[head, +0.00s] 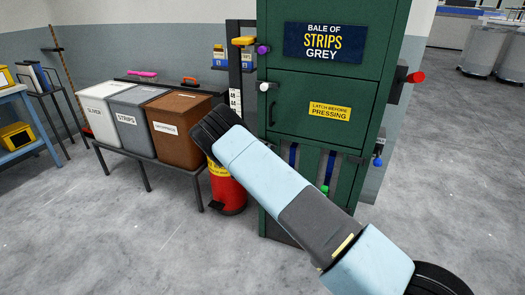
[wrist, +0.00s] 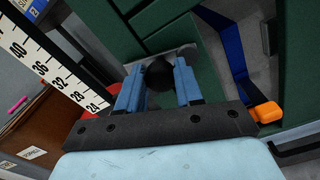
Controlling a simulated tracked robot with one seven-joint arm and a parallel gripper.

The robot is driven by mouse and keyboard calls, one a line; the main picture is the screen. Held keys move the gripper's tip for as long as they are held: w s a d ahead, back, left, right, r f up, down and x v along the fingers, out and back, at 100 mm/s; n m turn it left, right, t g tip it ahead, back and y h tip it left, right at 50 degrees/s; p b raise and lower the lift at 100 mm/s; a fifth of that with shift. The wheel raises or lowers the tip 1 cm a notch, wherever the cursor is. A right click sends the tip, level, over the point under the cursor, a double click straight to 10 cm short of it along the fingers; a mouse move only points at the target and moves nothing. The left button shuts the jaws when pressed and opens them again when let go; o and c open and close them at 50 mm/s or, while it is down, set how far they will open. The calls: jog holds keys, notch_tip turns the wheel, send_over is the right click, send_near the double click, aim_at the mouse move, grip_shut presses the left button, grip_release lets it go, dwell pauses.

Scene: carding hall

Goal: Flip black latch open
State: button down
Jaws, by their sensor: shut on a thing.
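In the wrist view my gripper (wrist: 157,82) has its two blue fingers on either side of a round black knob (wrist: 159,73). It is shut on this knob, which appears to be the black latch's handle. A grey metal piece (wrist: 182,52) shows beside the knob, against the green press. In the head view the green press (head: 325,90) stands upright with a white knob (head: 264,87) and a purple knob (head: 262,49) on its left edge. My arm crosses in front of the press there and hides the black latch and my fingers.
Labelled bins (head: 178,130) stand on a low table, left of a red bin (head: 226,190). A red knob (head: 416,77) sticks out right.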

jog(key=shift+w+d+r, duration=0.2)
jog(key=shift+r, duration=0.1)
jog(key=c, duration=1)
grip_release()
jog(key=shift+c, duration=0.2)
jog(key=shift+o, duration=1.4)
jog(key=shift+f, duration=0.1)
jog(key=shift+s, duration=0.1)
jog(key=shift+a+f, duration=0.1)
jog(key=v, duration=1.3)
jog(key=shift+s+a, duration=0.2)
jog(key=shift+s, duration=0.1)
jog(key=shift+d, duration=0.1)
